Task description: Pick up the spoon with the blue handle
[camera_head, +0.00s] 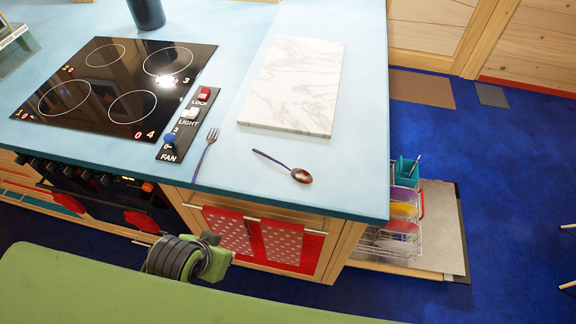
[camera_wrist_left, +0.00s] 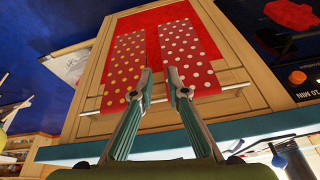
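The spoon (camera_head: 301,176) lies on the light blue counter near its front edge, with a dark blue handle pointing up-left and a copper-coloured bowl. A fork (camera_head: 207,147) with a dark handle lies to its left, beside the fan control panel. In the left wrist view my left gripper (camera_wrist_left: 160,74) has its two fingers apart with nothing between them. It faces the cabinet front with red dotted towels, below the counter edge. A green and black part of my arm shows low in the head view; the fingers are hidden there. My right gripper is not in view.
A marble board (camera_head: 292,86) lies behind the spoon. A black cooktop (camera_head: 115,88) is at the left. Dotted towels (camera_head: 292,246) hang on the cabinet front. A dish rack (camera_head: 400,225) stands right of the counter. The counter around the spoon is clear.

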